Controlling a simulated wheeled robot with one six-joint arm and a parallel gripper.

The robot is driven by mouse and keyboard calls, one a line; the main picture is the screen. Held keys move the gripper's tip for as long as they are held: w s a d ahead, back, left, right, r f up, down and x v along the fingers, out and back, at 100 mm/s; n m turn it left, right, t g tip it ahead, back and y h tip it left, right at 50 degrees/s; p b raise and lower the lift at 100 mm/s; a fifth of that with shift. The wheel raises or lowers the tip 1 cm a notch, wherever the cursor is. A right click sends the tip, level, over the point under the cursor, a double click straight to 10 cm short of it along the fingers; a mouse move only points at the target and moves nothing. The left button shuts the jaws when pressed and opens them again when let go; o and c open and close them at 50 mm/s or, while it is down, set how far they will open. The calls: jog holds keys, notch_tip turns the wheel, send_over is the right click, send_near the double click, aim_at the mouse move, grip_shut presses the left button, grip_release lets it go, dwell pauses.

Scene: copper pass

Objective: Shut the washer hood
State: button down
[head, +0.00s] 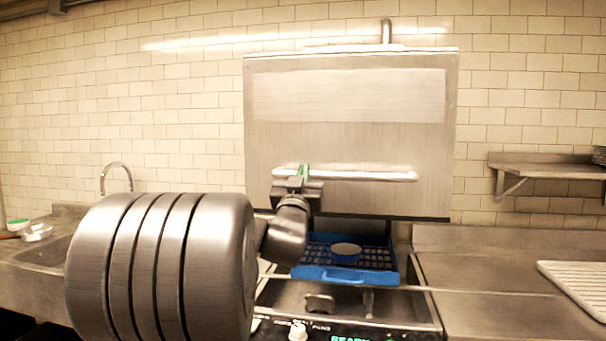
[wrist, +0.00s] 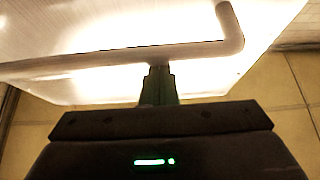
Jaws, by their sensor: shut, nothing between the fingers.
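The washer hood (head: 350,105) is a large brushed-steel box, raised above the washer bed with an open gap beneath it. Its horizontal bar handle (head: 370,176) runs along the lower front face. My gripper (head: 303,171) is shut and empty at the left part of this handle. In the wrist view, the handle (wrist: 100,57) crosses the hood face (wrist: 90,25), and my shut fingertips (wrist: 158,70) meet its lower edge in the picture. I cannot tell whether they touch it. My arm hides the lower left of the washer.
A blue rack (head: 345,277) holding a round item (head: 346,250) sits under the hood. A control panel with a green lit display (head: 362,338) is at the front. A sink is left. A steel counter (head: 480,265) with a white ribbed tray (head: 580,283) and a wall shelf (head: 545,170) are right.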

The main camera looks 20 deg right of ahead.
notch_tip(320, 180, down, 23)
jog(key=b, duration=1.9)
jog(key=shift+r, duration=0.2)
jog(key=shift+w+r, duration=0.1)
jog(key=shift+r, duration=0.05)
